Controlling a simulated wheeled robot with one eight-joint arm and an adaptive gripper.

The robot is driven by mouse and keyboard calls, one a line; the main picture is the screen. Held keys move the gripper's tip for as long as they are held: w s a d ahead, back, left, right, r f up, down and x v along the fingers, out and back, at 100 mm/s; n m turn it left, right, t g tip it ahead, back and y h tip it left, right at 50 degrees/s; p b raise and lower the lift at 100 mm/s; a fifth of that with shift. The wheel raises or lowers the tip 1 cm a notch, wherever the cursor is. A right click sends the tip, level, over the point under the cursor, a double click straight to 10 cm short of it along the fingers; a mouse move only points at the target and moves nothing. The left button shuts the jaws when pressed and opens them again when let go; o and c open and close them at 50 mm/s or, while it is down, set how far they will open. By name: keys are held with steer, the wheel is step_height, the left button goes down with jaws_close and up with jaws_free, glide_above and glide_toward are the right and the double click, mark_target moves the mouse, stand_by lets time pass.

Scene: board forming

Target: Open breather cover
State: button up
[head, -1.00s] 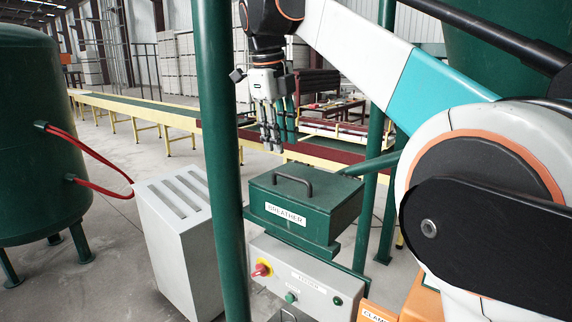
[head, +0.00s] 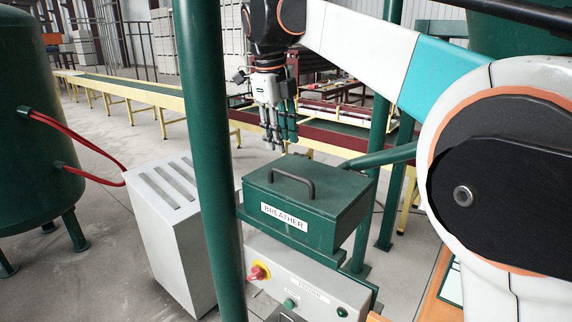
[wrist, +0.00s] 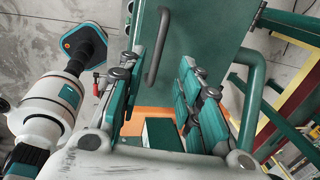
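The breather cover (head: 335,203) is a green box lid with a white BREATHER label and a dark bar handle (head: 292,183) on top. It looks closed. My gripper (head: 280,145) hangs fingers-down just above and behind the cover's back edge, apart from the handle. In the wrist view my gripper (wrist: 158,85) has its fingers wide apart with nothing between them. The handle (wrist: 158,48) shows there beyond the fingertips, nearer the left finger, over the green cover (wrist: 205,30).
A grey feeder panel (head: 310,285) with a red and yellow knob sits below the cover. A green post (head: 205,120) stands close to its left, with a white cabinet (head: 175,230) beyond. A green pipe (head: 380,157) runs at the cover's back right. A conveyor (head: 130,98) lies behind.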

mark_target(287, 172)
steer(key=f, duration=0.5)
steer(key=w+d+f+p, duration=0.1)
steer(key=f, duration=0.2)
steer(key=shift+f, duration=0.15)
jaws_close()
